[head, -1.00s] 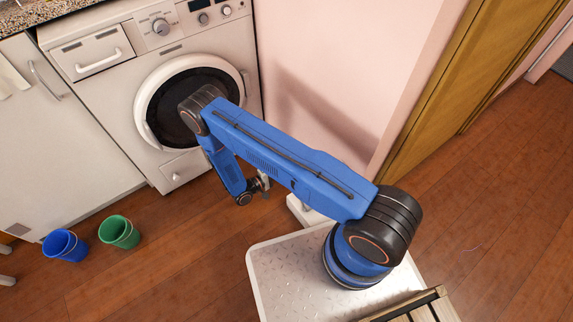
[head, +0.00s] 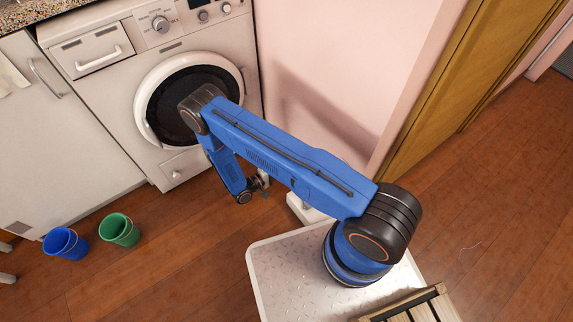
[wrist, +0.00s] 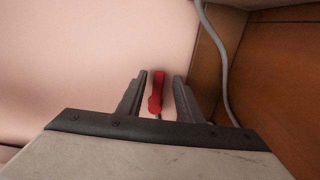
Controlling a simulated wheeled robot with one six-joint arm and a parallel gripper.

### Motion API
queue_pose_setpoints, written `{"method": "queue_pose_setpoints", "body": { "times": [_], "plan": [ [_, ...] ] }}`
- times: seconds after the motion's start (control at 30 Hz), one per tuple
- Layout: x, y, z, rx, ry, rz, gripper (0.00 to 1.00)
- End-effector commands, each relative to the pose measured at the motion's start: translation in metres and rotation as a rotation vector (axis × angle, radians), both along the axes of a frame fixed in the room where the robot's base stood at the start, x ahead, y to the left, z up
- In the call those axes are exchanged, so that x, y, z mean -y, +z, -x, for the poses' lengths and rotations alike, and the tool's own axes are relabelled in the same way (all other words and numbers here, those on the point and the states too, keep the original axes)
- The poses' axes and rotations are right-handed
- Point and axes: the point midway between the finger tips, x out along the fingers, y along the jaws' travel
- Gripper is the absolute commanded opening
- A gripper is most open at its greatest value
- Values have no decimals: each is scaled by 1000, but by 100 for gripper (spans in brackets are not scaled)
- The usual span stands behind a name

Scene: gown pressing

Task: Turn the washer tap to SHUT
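The washer tap shows as a red handle (wrist: 157,92) in the wrist view, near the pink wall. My gripper (wrist: 163,78) is open, with one grey finger on each side of the red handle. The handle lies nearer the left finger, and I cannot tell whether it touches it. The tap's body and any SHUT marking are hidden or out of view. In the head view my gripper (head: 262,182) is low beside the washer, mostly hidden behind my arm, and the tap cannot be made out there. The washer (head: 225,50) stands at the upper left with its round door closed.
A grey hose (wrist: 217,60) runs down the wall to the right of my gripper. A blue bucket (head: 65,244) and a green bucket (head: 119,231) stand on the wooden floor at left. The pink wall (head: 340,60) is close beside the washer.

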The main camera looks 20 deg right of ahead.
Motion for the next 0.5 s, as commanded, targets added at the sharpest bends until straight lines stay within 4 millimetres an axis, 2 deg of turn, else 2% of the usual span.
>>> {"method": "queue_pose_setpoints", "body": {
  "times": [0.23,0.5],
  "plan": [
    [-11,0,3,0,3,0,33],
    [-56,0,17,1,4,0,33]
  ]
}}
